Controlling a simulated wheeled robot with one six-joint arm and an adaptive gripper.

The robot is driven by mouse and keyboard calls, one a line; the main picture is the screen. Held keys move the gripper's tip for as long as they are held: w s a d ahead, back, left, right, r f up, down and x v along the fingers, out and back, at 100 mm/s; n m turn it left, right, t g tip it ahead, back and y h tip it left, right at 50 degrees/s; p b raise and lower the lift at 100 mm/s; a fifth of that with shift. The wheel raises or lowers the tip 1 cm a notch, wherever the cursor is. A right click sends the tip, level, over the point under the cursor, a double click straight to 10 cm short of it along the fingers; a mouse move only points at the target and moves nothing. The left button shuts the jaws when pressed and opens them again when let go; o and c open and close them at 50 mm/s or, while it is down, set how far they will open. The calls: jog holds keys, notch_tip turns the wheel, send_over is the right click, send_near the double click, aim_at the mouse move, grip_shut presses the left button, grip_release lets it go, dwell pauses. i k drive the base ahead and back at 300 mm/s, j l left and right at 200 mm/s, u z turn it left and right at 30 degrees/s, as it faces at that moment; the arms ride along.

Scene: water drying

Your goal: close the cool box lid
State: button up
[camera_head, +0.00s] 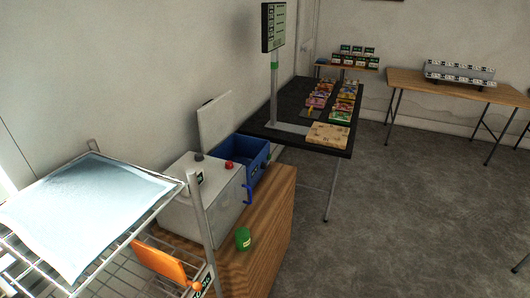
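The cool box appears to be the blue box (262,161), open at the top, on the wooden cabinet beside a grey-white box. A white flat lid (215,122) stands upright at its back left, raised away from the opening. The lower edge of the lid and its hinge are partly hidden by the grey-white box. A blue handle (248,192) shows on the near side of the blue box. My gripper is not in view.
The grey-white box (208,207) with black and red knobs stands in front. A green can (243,239) sits on the wooden cabinet (265,240). A wire rack with a pale sheet (85,205) fills the lower left. A black table (270,123) stands behind.

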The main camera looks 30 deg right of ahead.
aim_at(214, 117)
jog(key=i+l+z, duration=0.15)
jog(key=i+l, duration=0.3)
jog(key=l, duration=0.25)
jog(key=i+l+z, duration=0.1)
jog(key=l, duration=0.25)
jog(key=i+l+z, duration=0.1)
jog(key=l, duration=0.2)
jog(key=i+l, duration=0.1)
jog(key=l, duration=0.25)
